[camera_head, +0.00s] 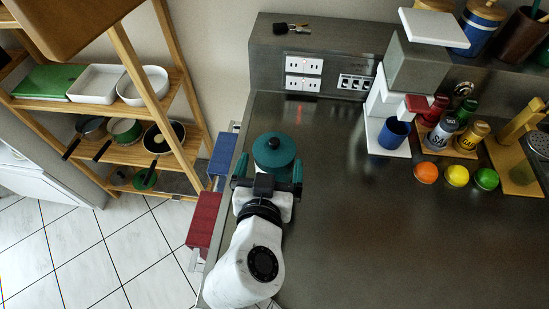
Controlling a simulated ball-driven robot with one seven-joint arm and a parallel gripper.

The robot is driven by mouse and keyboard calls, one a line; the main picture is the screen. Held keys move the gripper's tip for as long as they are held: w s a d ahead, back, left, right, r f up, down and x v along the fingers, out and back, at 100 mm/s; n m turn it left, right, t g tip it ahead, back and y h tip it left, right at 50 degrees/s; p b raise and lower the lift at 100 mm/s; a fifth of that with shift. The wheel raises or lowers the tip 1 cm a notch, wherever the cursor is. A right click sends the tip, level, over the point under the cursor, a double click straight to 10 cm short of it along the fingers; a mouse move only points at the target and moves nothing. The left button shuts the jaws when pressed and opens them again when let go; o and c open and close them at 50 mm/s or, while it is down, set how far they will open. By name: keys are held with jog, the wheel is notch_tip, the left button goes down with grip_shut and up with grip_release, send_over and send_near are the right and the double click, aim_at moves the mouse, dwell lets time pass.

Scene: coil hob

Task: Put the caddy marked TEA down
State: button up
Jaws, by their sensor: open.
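A teal round caddy with a knob on its lid (273,150) stands upright at the left end of the dark worktop (340,220). No TEA marking is readable from this angle. My gripper (269,170) is open at the near side of the caddy, with one finger to its left and one to its right. The fingertips reach alongside the caddy's near part. I cannot tell whether either finger touches it. The caddy's base and its contact with the worktop are hidden beneath its lid and my gripper.
Worktop to the right of the caddy is clear. A coffee machine (417,65), blue cup (394,133), shakers and coloured balls, including an orange one (426,172), stand farther right.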

jog(key=shift+f+p+x, duration=0.15)
jog(key=shift+p+x, duration=0.15)
jog(key=shift+x, duration=0.85)
jog(key=shift+f+p+x, duration=0.1)
jog(key=shift+p+x, duration=0.2)
jog(key=shift+x, duration=0.9)
jog(key=shift+s+d, duration=0.15)
jog(key=shift+c, duration=0.5)
jog(key=c, duration=0.9)
jog(key=shift+r, duration=0.1)
jog(key=shift+c, duration=0.7)
jog(key=shift+r, duration=0.1)
